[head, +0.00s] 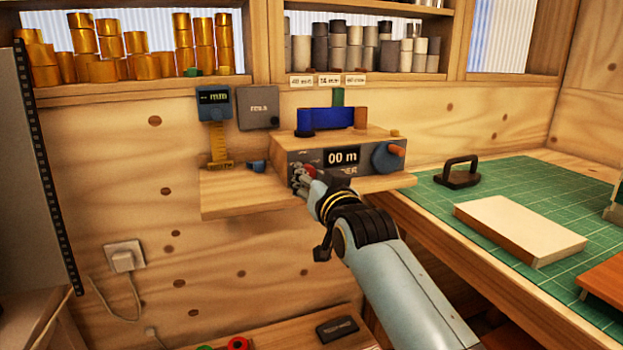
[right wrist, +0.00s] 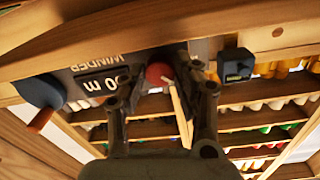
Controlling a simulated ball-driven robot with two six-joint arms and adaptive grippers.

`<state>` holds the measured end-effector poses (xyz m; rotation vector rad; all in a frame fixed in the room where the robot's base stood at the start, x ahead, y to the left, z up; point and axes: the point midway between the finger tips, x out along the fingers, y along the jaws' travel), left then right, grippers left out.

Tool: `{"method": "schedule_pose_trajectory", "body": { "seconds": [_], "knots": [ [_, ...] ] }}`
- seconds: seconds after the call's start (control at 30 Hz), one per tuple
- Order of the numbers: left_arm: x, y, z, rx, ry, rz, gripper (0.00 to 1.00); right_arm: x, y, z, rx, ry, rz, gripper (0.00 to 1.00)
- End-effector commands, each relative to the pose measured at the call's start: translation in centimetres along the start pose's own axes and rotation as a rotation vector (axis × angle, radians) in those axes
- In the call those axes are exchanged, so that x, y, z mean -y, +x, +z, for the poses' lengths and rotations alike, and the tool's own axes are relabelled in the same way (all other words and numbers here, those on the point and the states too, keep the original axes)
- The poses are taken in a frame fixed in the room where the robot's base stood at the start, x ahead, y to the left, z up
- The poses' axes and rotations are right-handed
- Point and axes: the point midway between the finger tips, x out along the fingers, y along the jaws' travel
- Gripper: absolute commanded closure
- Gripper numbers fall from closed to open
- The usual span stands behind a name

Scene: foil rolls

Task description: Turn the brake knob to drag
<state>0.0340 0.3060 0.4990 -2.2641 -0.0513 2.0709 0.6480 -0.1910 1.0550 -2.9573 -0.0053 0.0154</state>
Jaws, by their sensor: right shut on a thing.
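The winder (head: 343,157) is a box with a grey front and a "00 m" display, standing on a wooden wall shelf. Its red brake knob (head: 311,170) is at the left end of the front, largely covered by my right gripper (head: 304,182). In the right wrist view the red knob (right wrist: 158,74) sits between the two fingers of my right gripper (right wrist: 160,82), which is shut on it. The knob's setting marks are hidden or too small to read. My left gripper is not in view.
A blue crank with an orange handle (head: 388,157) is on the winder's right. A blue gauge (head: 214,103) and a grey plate (head: 258,108) hang on the wall. To the right, a green cutting mat (head: 440,207) bears a black-handled tool (head: 458,172) and a pale block (head: 520,228).

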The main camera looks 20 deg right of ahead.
Motion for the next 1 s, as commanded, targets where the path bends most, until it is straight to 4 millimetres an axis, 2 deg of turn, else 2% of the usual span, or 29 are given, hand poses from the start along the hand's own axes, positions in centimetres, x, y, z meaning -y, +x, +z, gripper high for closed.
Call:
{"method": "schedule_pose_trajectory", "body": {
  "seconds": [0.5,0.7,1.0],
  "knots": [
    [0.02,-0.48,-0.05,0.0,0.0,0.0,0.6,0.02,-0.03,0.02,0.017,0.463,-0.001,1.0],
    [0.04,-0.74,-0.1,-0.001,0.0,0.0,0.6,0.02,-0.03,0.02,0.021,0.589,-0.002,1.0],
    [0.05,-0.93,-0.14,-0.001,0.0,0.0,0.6,0.02,-0.03,0.08,0.025,0.69,-0.002,1.0]
  ]
}}
